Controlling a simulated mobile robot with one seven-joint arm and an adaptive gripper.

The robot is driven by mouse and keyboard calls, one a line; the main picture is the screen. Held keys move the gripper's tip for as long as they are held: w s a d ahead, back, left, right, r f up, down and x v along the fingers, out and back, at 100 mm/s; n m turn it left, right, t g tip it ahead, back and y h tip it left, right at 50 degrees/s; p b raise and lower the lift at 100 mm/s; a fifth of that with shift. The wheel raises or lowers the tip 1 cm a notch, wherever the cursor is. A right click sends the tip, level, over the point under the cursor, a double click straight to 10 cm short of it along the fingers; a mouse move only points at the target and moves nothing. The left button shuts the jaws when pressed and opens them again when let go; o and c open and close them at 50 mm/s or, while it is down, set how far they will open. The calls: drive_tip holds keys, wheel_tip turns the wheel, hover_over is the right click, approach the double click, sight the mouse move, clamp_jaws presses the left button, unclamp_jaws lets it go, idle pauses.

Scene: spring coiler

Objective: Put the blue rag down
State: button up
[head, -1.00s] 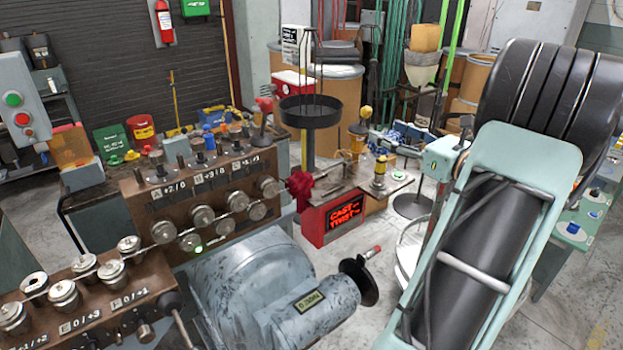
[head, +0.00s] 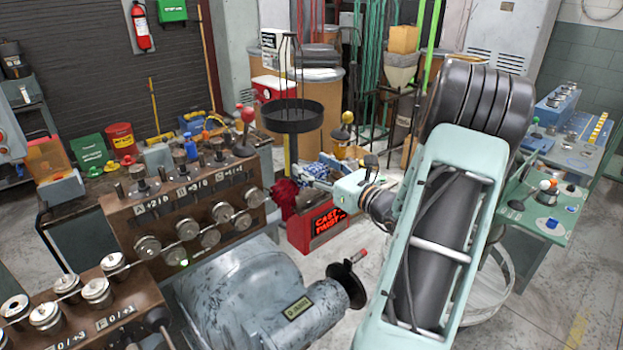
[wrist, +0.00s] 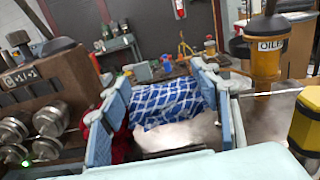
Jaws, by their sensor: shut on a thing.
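The blue rag (wrist: 168,103) is a blue and white checked cloth, bunched between the two blue-grey fingers of my gripper (wrist: 160,88) in the wrist view. My gripper is shut on it. The rag's lower edge hangs in front of a shiny grey surface (wrist: 190,136); I cannot tell whether it touches. In the head view the rag (head: 318,170) shows as small blue and white patches beyond my pale green wrist, above the red lit sign box (head: 318,226). My fingers are mostly hidden there.
A yellow oiler (wrist: 265,58) stands right of the gripper, with another yellow object (wrist: 306,122) nearer. The brown knobbed machine (head: 190,205) stands left; a black round tray (head: 292,115) stands behind.

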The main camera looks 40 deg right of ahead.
drive_tip(key=f, duration=0.3)
drive_tip(key=shift+w+a, duration=0.25)
drive_tip(key=shift+w, duration=0.05)
drive_tip(key=shift+f, duration=0.45)
drive_tip(key=shift+f, duration=0.2)
drive_tip(key=o, duration=0.7)
drive_tip(key=shift+r, duration=0.15)
drive_tip(key=s, duration=0.8)
drive_tip(key=s+d+b, duration=0.1)
drive_tip(key=s, duration=0.3)
